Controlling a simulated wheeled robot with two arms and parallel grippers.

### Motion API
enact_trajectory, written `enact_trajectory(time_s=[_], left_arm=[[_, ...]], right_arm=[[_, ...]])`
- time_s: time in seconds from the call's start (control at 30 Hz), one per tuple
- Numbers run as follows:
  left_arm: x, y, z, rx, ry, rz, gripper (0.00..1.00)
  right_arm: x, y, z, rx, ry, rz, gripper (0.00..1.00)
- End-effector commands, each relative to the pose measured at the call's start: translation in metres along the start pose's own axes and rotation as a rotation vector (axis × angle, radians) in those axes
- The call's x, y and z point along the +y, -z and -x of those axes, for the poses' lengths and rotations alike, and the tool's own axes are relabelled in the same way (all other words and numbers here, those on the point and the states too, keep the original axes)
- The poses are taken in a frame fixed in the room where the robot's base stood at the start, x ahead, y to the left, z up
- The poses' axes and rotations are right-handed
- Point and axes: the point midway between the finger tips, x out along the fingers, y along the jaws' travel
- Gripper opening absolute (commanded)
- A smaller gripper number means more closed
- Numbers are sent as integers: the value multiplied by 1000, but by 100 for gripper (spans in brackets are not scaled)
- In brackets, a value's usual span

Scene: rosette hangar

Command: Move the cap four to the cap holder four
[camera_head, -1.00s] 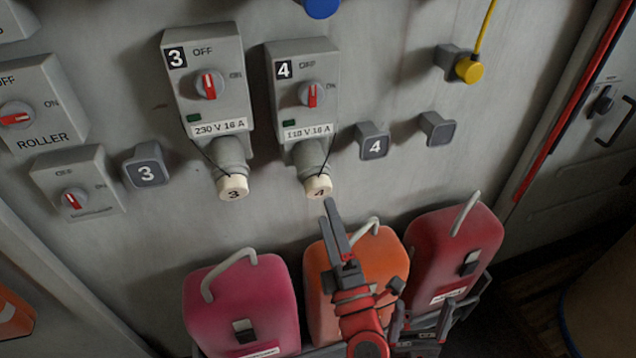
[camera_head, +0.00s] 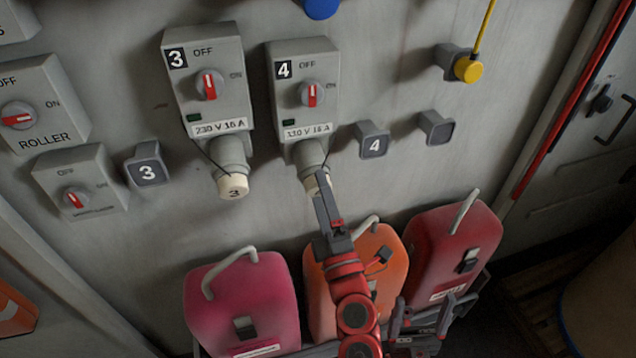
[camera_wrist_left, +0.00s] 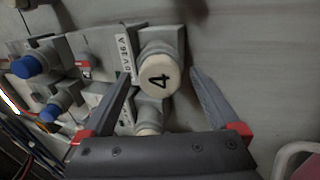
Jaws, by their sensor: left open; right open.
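Cap four is a cream round cap on the socket under switch box 4 (camera_head: 305,85). In the head view the cap (camera_head: 309,186) is partly hidden behind my left gripper (camera_head: 325,190). In the left wrist view cap four (camera_wrist_left: 158,76) sits between the two open fingers of my left gripper (camera_wrist_left: 160,90), with the number 4 facing the camera. The fingers look apart from it. Cap holder four (camera_head: 373,141) is a grey square holder marked 4, on the wall right of the socket, and it looks empty. My right gripper (camera_head: 424,312) is open and empty, low in front of the bags.
Switch box 3 (camera_head: 203,75) with its cream cap (camera_head: 232,186) is to the left, beside holder 3 (camera_head: 147,166). A blank holder (camera_head: 436,129) and a yellow cap (camera_head: 468,69) are to the right. Pink (camera_head: 240,305), orange (camera_head: 385,247) and red (camera_head: 452,240) bags stand below.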

Motion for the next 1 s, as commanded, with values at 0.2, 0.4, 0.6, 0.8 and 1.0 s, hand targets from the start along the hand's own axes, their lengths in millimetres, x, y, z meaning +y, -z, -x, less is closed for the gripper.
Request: enact_trajectory(time_s=[0.2,0.4,0.6,0.8,1.0], left_arm=[[0,0,0,0,1,0,95],[0,0,0,0,0,0,95],[0,0,0,0,0,-1,95],[1,0,0,0,-1,0,84],[0,0,0,0,0,0,48]], right_arm=[[0,0,0,0,0,0,82],[0,0,0,0,0,0,82],[0,0,1,0,0,0,82],[0,0,1,0,0,0,82],[0,0,1,0,0,0,82]])
